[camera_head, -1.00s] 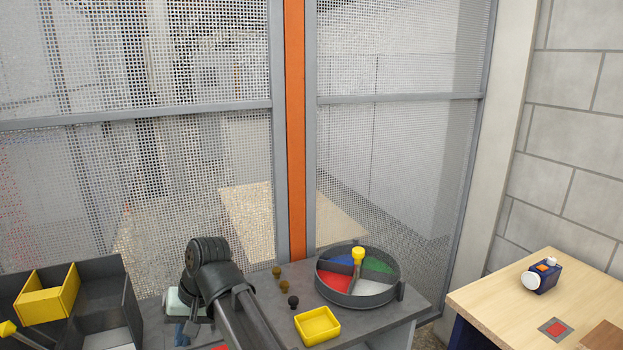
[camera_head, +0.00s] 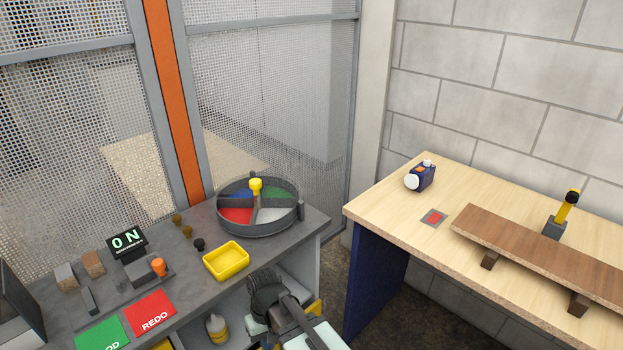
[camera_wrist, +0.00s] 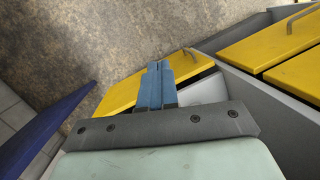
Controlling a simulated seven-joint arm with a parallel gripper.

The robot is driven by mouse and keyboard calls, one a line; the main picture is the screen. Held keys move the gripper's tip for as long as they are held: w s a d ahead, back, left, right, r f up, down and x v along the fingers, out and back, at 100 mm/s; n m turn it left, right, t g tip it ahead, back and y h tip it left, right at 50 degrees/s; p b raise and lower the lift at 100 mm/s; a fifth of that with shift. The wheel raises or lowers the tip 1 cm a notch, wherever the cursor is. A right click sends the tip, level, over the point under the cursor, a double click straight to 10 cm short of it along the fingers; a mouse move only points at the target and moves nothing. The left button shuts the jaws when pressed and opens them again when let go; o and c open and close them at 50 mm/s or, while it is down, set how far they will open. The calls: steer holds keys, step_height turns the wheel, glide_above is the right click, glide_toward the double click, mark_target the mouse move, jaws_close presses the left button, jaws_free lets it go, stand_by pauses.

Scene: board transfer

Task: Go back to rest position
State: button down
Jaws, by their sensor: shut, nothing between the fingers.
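My gripper (camera_wrist: 155,86) shows in the wrist view with its two blue fingers together and nothing between them. It points down past the grey workbench's yellow drawer fronts (camera_wrist: 295,42) toward the brown floor (camera_wrist: 150,30). In the head view my arm is at the bottom middle, in front of the bench edge; the fingertips are hidden there. A long brown board (camera_head: 545,250) lies on supports on the light wooden table (camera_head: 390,205) at right, apart from my arm.
The grey bench (camera_head: 195,275) holds a round divided tray (camera_head: 222,208), a yellow bin (camera_head: 226,261), a display (camera_head: 127,242), and green (camera_head: 100,335) and red (camera_head: 148,315) pads. A blue and white device (camera_head: 420,176) sits on the wooden table. Open floor lies between bench and table.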

steer(key=s+d+f+m+g, duration=0.1)
steer(key=s+d+f+m, duration=0.1)
steer(key=d+f, duration=0.85)
steer(key=s+d+f+m+g, duration=0.2)
steer(key=s+d+f+m, duration=0.1)
steer(key=s+d+f, duration=1.4)
steer(key=shift+s+d+f+m+g, duration=0.4)
steer(key=shift+s+d, duration=0.2)
steer(key=shift+s, duration=0.55)
